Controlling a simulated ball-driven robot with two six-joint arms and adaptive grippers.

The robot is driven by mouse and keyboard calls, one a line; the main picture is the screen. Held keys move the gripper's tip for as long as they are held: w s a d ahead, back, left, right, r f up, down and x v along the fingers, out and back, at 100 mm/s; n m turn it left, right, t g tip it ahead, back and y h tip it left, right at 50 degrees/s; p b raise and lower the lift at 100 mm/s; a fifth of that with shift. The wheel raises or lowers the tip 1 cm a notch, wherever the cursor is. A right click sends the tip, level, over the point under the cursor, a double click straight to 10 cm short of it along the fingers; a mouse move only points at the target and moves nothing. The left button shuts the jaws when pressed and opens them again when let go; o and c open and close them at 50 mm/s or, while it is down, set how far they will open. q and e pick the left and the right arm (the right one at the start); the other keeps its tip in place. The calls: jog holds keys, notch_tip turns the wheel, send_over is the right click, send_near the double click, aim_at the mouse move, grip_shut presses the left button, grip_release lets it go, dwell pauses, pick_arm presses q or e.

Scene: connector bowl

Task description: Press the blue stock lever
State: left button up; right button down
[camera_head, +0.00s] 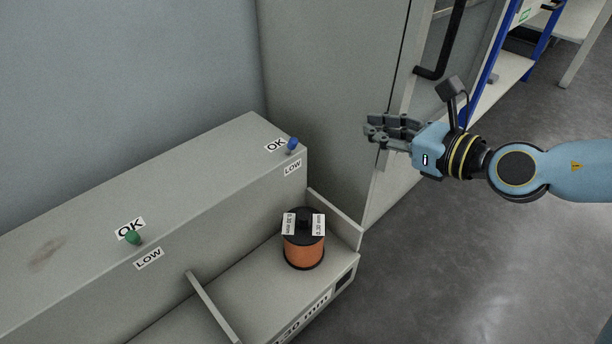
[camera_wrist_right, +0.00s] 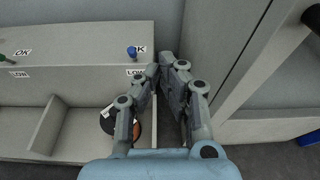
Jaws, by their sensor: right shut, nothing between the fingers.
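The blue stock lever (camera_head: 292,144) is a small knob on the top front edge of the grey cabinet, between an OK label and a LOW label. It also shows in the right wrist view (camera_wrist_right: 132,51), left of the fingers. My right gripper (camera_head: 370,131) is shut and empty, to the right of the lever and apart from it, in front of a tall grey cabinet. In the right wrist view its fingers (camera_wrist_right: 165,66) point forward. My left gripper is not in view.
A green lever (camera_head: 132,237) sits farther left on the same edge. A copper-coloured spool (camera_head: 304,248) stands in the bay below the blue lever, between dividers (camera_head: 212,308). A tall cabinet (camera_head: 335,90) with a black handle (camera_head: 446,45) stands behind. Open floor lies at right.

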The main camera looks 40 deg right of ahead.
jog(key=s+a+f+n+g+y+b, duration=0.1)
jog(key=s+a+f+n+y+b, duration=0.1)
jog(key=f+b, duration=0.4)
notch_tip(320, 180, down, 2)
jog(key=shift+a+f+g, duration=0.15)
jog(key=shift+a+g, duration=0.15)
jog(key=shift+a, duration=0.2)
